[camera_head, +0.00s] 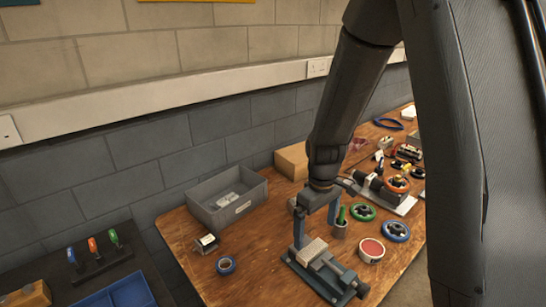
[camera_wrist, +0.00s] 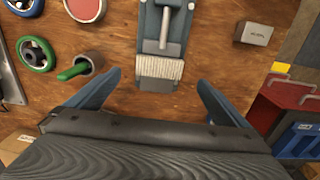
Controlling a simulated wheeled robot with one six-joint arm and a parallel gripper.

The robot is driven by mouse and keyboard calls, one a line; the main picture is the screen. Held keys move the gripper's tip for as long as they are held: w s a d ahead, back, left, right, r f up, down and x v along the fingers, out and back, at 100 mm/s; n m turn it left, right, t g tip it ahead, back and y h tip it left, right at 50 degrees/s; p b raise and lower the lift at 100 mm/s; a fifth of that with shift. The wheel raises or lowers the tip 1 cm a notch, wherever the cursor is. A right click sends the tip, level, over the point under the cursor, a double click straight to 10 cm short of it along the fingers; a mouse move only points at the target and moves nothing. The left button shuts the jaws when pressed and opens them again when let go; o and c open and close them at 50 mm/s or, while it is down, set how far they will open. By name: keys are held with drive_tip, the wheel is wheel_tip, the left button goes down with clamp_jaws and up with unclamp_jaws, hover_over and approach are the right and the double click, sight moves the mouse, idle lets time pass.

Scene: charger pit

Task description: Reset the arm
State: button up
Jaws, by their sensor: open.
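My arm reaches down over the wooden workbench (camera_head: 190,240). My gripper (camera_head: 314,240) is open, with its two blue fingers apart and nothing seen between them. In the wrist view my gripper (camera_wrist: 155,85) spans the near end of a vise (camera_wrist: 165,45), with its fingers to either side. In the head view the vise (camera_head: 325,270) lies just below and in front of the fingers. I cannot tell whether the fingers touch the bench.
A grey bin (camera_head: 228,197) stands at the back left. A cup with a green handle (camera_head: 340,225), green wheel (camera_head: 362,212), blue wheel (camera_head: 396,231) and red-topped tin (camera_head: 371,250) stand to the right. Bench space left of the vise is mostly clear.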

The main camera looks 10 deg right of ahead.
drive_tip(key=s+r+m+t, duration=0.1)
drive_tip(key=s+r+m, duration=0.5)
drive_tip(key=s+r, duration=0.3)
drive_tip(key=s, duration=0.3)
drive_tip(key=shift+s+m, duration=0.3)
drive_tip(key=shift+s, duration=0.1)
